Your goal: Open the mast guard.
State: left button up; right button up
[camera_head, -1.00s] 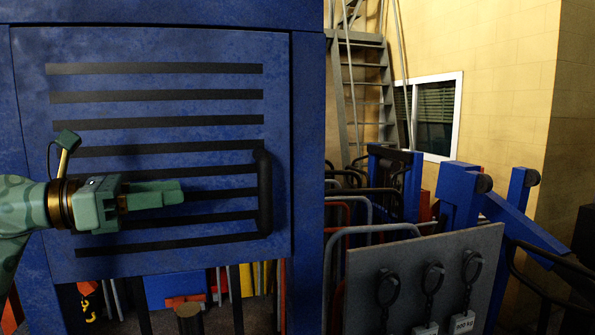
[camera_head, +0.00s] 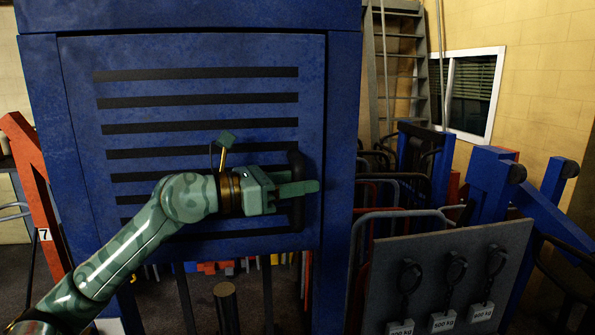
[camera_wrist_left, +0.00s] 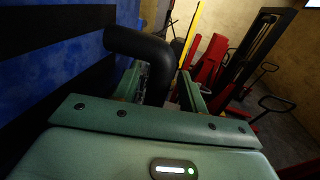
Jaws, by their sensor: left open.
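The mast guard (camera_head: 225,85) is a blue panel with several black horizontal slots, set in a blue frame. It looks closed, nearly flush with the frame. Its black vertical bar handle (camera_head: 297,163) is on the panel's right side. My left gripper (camera_head: 300,188) is at the handle's middle, pointing right across it, and hides part of it. In the left wrist view the black handle (camera_wrist_left: 155,60) passes between the two green fingers of my left gripper (camera_wrist_left: 162,85), which are apart. I cannot tell whether either finger touches it. My right gripper is not in view.
A grey board (camera_head: 450,270) with hanging weight tags stands at the lower right. Blue and red lifting equipment (camera_head: 500,190) crowds the right side. A red post (camera_head: 38,190) stands at the left. A ladder (camera_head: 400,70) and window (camera_head: 470,90) are behind.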

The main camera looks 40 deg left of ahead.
pick_arm(q)
jog(key=shift+w+d+f, duration=0.1)
jog(key=shift+w, duration=0.15)
jog(key=shift+c, duration=0.3)
